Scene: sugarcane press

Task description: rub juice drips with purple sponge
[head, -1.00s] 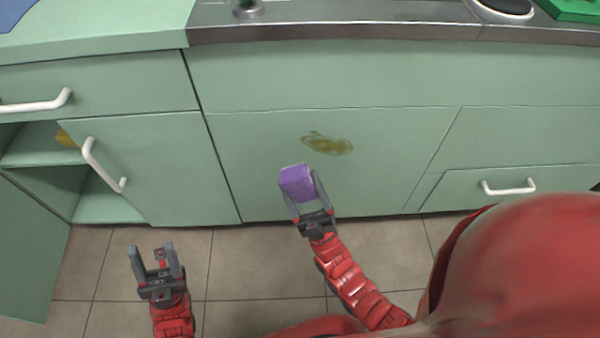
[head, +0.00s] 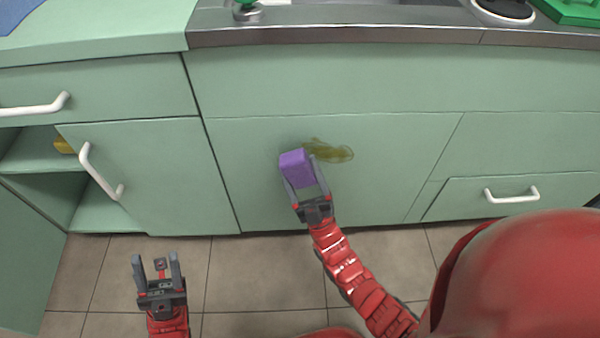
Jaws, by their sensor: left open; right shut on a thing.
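The purple sponge (head: 295,167) is between the fingers of my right gripper (head: 303,185), which is shut on it. The sponge is just left of a yellow-brown juice stain (head: 333,152) on the green cabinet front. The sponge and fingers cover the stain's lower left edge in this view. I cannot tell whether the sponge touches the panel. My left gripper (head: 157,268) is open and empty, low over the tiled floor at the left.
White handles (head: 101,171) stick out from the fronts. The metal counter edge (head: 350,32) runs above. The tiled floor below is clear.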

